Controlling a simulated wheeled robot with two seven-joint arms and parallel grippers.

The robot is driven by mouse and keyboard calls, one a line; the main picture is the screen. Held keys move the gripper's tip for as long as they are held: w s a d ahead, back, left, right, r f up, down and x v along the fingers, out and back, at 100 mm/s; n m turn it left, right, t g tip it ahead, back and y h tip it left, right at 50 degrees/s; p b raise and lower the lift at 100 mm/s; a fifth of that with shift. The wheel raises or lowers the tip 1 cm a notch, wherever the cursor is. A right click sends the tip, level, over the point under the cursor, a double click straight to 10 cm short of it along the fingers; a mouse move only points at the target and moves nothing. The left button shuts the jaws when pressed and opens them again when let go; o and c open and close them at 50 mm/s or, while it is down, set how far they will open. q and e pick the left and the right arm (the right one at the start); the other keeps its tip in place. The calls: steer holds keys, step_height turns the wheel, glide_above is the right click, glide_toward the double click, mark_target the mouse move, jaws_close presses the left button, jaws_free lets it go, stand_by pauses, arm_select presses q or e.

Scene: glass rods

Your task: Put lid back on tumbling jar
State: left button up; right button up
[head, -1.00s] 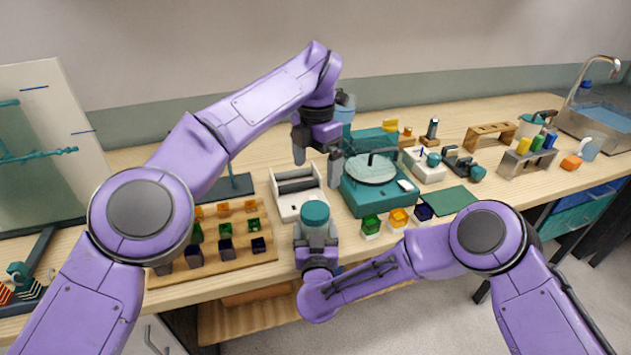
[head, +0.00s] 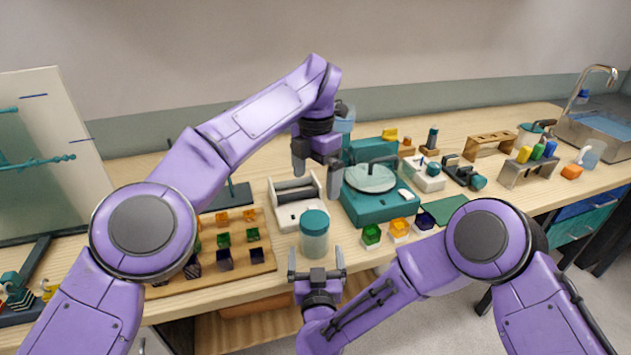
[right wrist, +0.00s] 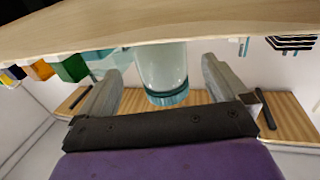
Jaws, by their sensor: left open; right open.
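The tumbling jar (head: 314,246) is clear and stands upright near the table's front edge. The teal lid (head: 314,221) sits on its top and looks level. My right gripper (head: 316,268) is open and empty, just in front of the jar. In the right wrist view the jar (right wrist: 163,66) appears upside down between and beyond the spread fingers, with the lid (right wrist: 168,98) at its lower end. My left gripper (head: 317,170) is open and empty, pointing down above and behind the jar, over the roller stand's right side.
The white roller stand (head: 285,214) is right behind the jar. A teal machine with a round disc (head: 382,207) stands to its right, with small coloured cubes (head: 399,227) in front. A wooden tray of cubes (head: 262,262) lies to the left.

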steer(key=s, duration=0.4)
steer(key=shift+s+d+b, duration=0.15)
steer(key=shift+s+b, duration=0.15)
steer(key=shift+s, duration=0.1)
steer(key=shift+r, duration=0.15)
